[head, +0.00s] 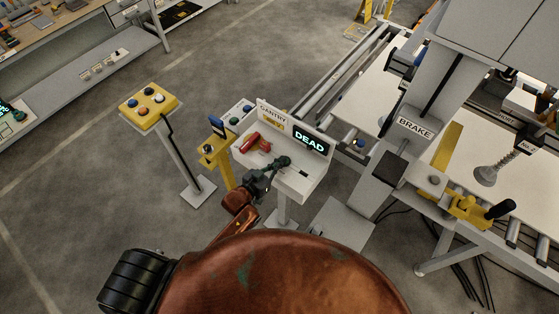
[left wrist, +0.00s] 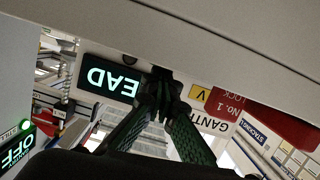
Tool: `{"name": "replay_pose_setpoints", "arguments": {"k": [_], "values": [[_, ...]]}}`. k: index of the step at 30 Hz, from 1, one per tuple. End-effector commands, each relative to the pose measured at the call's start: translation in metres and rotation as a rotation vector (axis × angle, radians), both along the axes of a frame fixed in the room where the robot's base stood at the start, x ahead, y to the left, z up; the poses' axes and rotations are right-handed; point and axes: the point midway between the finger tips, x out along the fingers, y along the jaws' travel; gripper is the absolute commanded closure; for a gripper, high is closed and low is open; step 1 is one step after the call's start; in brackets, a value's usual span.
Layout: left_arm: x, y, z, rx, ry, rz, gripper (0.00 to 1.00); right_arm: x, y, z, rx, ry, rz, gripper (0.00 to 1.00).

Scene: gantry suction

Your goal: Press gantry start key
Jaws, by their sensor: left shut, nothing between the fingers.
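The white gantry console (head: 297,181) stands in the middle of the head view, with a "GANTRY" label (head: 272,115) and a lit display (head: 309,141) reading "DEAD". A red lock piece (head: 255,143) lies at the console's left. I cannot make out a start key. My right gripper is not in view.
A yellow button box (head: 150,103) on a post stands left of the console. A yellow post (head: 215,150) and a box with coloured buttons (head: 239,113) are close beside it. The gantry column marked "BRAKE" (head: 414,129) and a conveyor stand right.

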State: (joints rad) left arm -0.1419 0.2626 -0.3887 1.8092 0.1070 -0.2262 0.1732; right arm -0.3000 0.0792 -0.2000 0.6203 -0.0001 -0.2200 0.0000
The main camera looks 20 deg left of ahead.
Motion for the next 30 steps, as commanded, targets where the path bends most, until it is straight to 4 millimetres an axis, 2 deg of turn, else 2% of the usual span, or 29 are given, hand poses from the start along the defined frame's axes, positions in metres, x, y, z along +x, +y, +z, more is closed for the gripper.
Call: {"name": "replay_pose_setpoints", "arguments": {"k": [1,2,11,13,21,25,30], "values": [[-0.005,0.000,-0.008,0.003,0.027,-0.001,1.00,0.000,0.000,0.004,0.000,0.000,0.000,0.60],[-0.005,0.000,-0.005,0.003,0.026,-0.001,1.00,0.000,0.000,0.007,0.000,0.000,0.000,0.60],[-0.002,0.002,0.044,0.001,0.005,-0.002,1.00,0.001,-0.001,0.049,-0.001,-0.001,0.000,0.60],[-0.020,0.010,0.039,0.003,0.004,-0.002,1.00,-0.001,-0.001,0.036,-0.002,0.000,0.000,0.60],[-0.070,0.029,0.053,0.001,0.000,-0.003,1.00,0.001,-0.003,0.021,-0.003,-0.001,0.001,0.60],[-0.084,0.035,0.058,0.000,-0.001,-0.002,1.00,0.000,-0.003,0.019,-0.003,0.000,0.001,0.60],[-0.091,0.037,0.062,-0.001,-0.003,-0.003,1.00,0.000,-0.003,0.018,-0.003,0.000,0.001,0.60]]}}
